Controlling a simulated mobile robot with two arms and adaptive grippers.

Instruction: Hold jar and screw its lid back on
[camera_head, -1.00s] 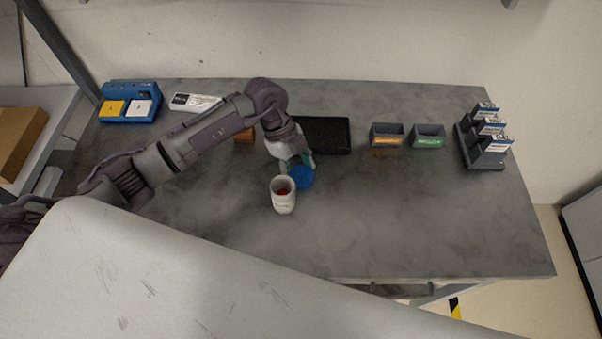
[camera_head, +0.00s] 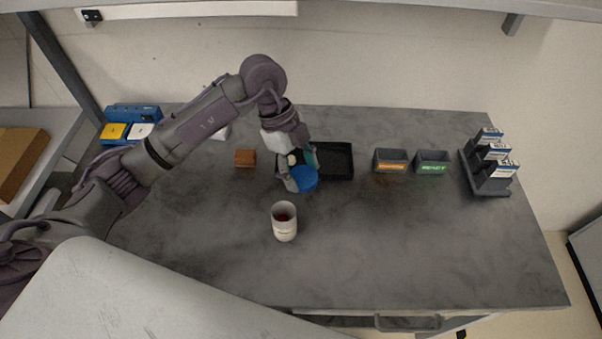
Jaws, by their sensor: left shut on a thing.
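The white jar (camera_head: 285,225) stands upright and open on the grey table, with something red inside. The blue lid (camera_head: 304,179) is behind the jar and slightly to its right, apart from it. My left gripper (camera_head: 296,176) is shut on the blue lid, and its fingers partly hide the lid's left side. My right gripper does not show in the head view.
A black tray (camera_head: 342,174) lies just right of the lid. Two grey bins (camera_head: 390,167) and a rack of boxes (camera_head: 487,178) stand at the right. The table's front right is clear.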

